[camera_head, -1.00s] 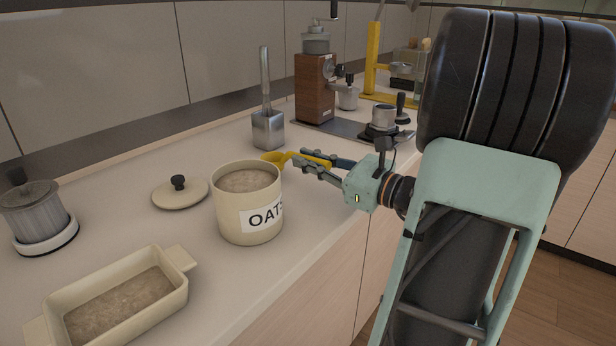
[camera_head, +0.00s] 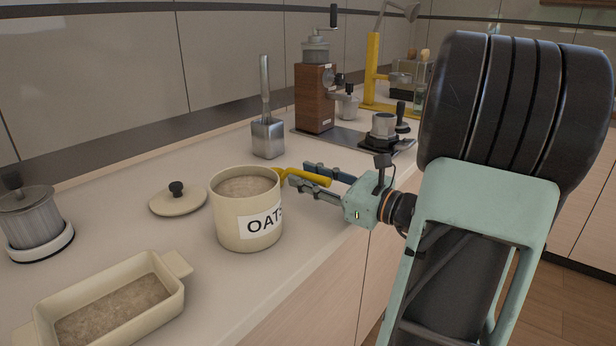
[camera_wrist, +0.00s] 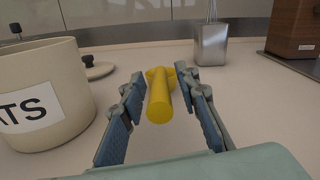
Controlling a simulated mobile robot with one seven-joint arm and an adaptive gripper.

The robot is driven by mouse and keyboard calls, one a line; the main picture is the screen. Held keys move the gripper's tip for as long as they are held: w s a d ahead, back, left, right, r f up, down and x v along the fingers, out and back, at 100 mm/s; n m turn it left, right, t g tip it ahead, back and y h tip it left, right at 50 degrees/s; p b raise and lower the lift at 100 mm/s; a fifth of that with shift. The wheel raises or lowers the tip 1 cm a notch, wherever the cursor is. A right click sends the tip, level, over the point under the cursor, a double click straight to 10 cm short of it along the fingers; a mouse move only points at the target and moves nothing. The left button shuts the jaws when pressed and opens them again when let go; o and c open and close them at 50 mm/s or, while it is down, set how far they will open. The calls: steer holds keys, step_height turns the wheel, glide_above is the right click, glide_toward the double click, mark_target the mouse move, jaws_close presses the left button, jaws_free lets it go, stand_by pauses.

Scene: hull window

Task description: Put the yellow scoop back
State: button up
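The yellow scoop (camera_head: 308,177) is just right of the cream canister labelled OATS (camera_head: 232,222). Its handle points toward my gripper (camera_head: 298,174), and its bowl is mostly hidden behind the canister. In the wrist view the scoop (camera_wrist: 160,98) lies between the two fingers of my gripper (camera_wrist: 159,74). The fingers are spread, with a narrow gap on each side of the handle. I cannot tell whether the scoop rests on the counter. The canister is uncovered and filled with oats; its wall shows at left in the wrist view (camera_wrist: 70,92).
A round lid with a black knob (camera_head: 178,200) lies left of the canister. An oat-filled cream dish (camera_head: 165,312) is in front. A metal utensil holder (camera_head: 268,138) and a wooden grinder (camera_head: 315,100) stand behind.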

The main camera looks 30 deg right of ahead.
steer(key=shift+r, duration=0.25)
steer(key=p+v, duration=0.2)
steer(key=v, duration=1)
